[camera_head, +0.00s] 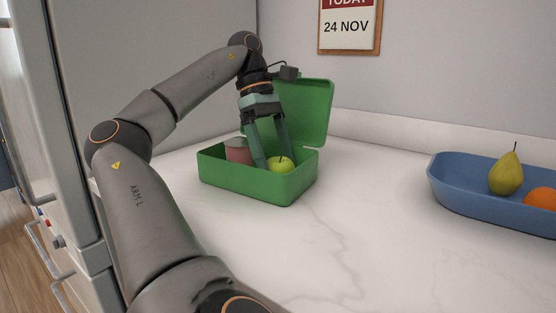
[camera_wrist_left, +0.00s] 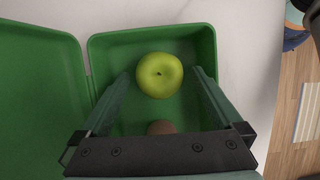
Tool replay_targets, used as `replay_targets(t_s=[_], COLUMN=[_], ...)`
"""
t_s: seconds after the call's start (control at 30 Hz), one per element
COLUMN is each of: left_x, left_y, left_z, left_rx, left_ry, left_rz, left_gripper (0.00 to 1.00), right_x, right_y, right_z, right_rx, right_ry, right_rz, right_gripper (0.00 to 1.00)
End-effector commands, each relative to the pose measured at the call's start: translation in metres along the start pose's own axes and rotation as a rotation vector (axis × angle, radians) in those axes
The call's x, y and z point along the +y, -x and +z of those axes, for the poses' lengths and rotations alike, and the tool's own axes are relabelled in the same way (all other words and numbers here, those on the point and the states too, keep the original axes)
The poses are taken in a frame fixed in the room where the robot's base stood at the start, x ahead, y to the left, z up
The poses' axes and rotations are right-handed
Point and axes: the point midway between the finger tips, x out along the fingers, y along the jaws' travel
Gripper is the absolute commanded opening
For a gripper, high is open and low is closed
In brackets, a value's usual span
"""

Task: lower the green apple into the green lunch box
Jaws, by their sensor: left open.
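The green lunch box (camera_head: 258,188) stands on the counter with its lid (camera_head: 308,108) up at the back. The green apple (camera_head: 281,164) is inside the box, toward its right side in the head view. In the left wrist view the apple (camera_wrist_left: 159,75) lies near one end wall of the box. My left gripper (camera_head: 272,162) reaches down into the box from above. Its fingers are open, one to each side of the apple, and a gap shows beside the apple in the wrist view. My right gripper is not in view.
A pinkish can-like item (camera_head: 237,150) stands in the left of the box. A blue tray (camera_head: 460,202) with a pear (camera_head: 506,174) and an orange (camera_head: 540,198) is at the right. The counter between is clear. A wall rises behind.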

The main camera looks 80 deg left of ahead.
Motion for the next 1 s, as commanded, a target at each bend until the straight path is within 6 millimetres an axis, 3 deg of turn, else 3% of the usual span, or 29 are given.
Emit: replay_targets(t_s=[0.03, 0.1, 0.43, 0.67, 1.0], left_x=[-0.001, -0.001, -0.001, -0.001, 0.000], left_y=[0.017, 0.031, 0.088, 0.105, 0.106], left_z=[0.002, 0.003, 0.003, 0.001, 0.000], left_rx=[0.003, 0.002, 0.002, 0.000, 0.000], left_ry=[0.006, 0.007, 0.005, 0.002, 0.000], left_rz=[0.002, 0.000, 0.001, 0.001, 0.001], left_gripper=[1.00, 1.00, 1.00, 1.00, 1.00], right_x=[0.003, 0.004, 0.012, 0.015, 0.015], right_y=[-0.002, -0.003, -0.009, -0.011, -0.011], right_z=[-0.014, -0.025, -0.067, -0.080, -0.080], right_rx=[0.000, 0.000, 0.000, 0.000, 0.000], right_ry=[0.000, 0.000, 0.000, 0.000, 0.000], right_rz=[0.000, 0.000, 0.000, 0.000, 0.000], right_gripper=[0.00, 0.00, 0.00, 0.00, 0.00])
